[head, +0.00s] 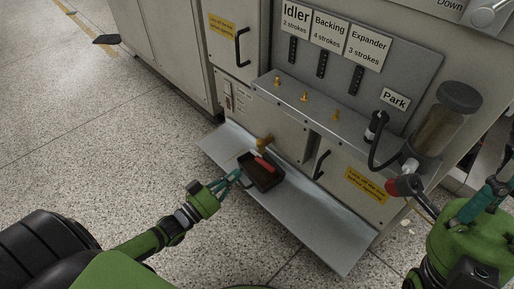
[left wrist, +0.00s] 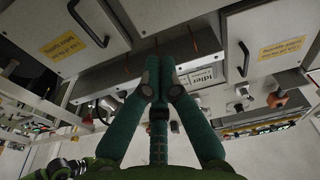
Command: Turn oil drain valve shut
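The drain valve appears as a brass fitting (head: 264,142) on the machine's lower front, with a red handle (head: 262,162) just below it. The red handle lies over a dark open tray (head: 268,181). My left gripper (head: 238,175) is at the tray's left edge, close to the red handle but apart from it.
A metal shelf (head: 322,240) juts out under the machine front. A clear cylinder (head: 447,118), a black hose (head: 372,150) and a red knob (head: 392,188) stand at right. Black door handles (head: 242,47) stick out. The speckled floor (head: 120,130) at left is mostly clear.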

